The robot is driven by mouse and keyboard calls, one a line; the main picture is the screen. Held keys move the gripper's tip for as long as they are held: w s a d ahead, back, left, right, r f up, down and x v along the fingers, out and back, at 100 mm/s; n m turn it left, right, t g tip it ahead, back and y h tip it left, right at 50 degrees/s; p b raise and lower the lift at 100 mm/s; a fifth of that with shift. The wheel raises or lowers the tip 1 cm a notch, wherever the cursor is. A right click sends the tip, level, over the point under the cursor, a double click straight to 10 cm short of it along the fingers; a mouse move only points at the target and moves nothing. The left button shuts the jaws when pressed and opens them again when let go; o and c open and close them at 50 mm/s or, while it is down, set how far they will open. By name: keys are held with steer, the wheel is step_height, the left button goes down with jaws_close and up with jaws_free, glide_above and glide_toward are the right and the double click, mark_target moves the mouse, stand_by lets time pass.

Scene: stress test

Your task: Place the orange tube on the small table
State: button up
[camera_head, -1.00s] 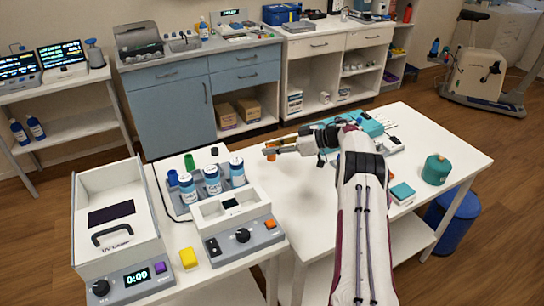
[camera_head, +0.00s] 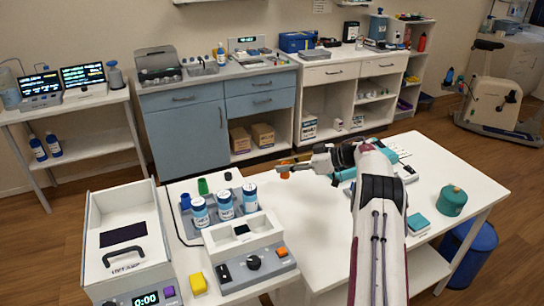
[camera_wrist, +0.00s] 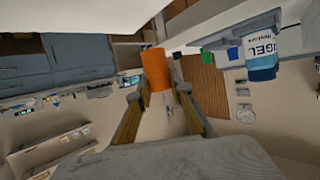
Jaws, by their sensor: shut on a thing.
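The orange tube (camera_head: 285,175) is held at the tips of my gripper (camera_head: 287,168), near the far left edge of the white table. In the wrist view the orange tube (camera_wrist: 156,68) sits between the two fingers of my gripper (camera_wrist: 160,85), which is shut on it. A white table (camera_head: 320,240) lies under my arm. A second white surface (camera_head: 178,262) to the left bears lab devices. I cannot tell which is the small table. Whether the tube touches anything below is not clear.
White-and-blue bottles (camera_head: 225,205) stand in a rack to the left, with a green cup (camera_head: 203,186) behind. A UV box (camera_head: 125,225) and a grey device (camera_head: 245,250) are near. A teal jar (camera_head: 452,201) stands at right. The front middle of the table is clear.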

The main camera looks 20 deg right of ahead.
steer(key=shift+a+r, duration=0.1)
steer(key=w+a+r+m+t+h, duration=0.2)
steer(key=a+r+m+h, duration=0.1)
steer(key=a+r, duration=0.6)
steer(key=w+a+r+m+t+h, duration=0.2)
steer(key=w+a+r, duration=0.1)
steer(key=a+r, duration=0.65)
steer(key=s+a+f+m+h, duration=0.2)
steer(key=s+a+f, duration=0.1)
steer(key=s, duration=0.6)
steer(key=s+a+f+m+h, duration=0.2)
steer(key=s+a+f+h, duration=0.1)
steer(key=s, duration=0.7)
steer(key=shift+s+f+t, duration=0.3)
steer(key=shift+f, duration=0.6)
steer(key=shift+r, duration=0.15)
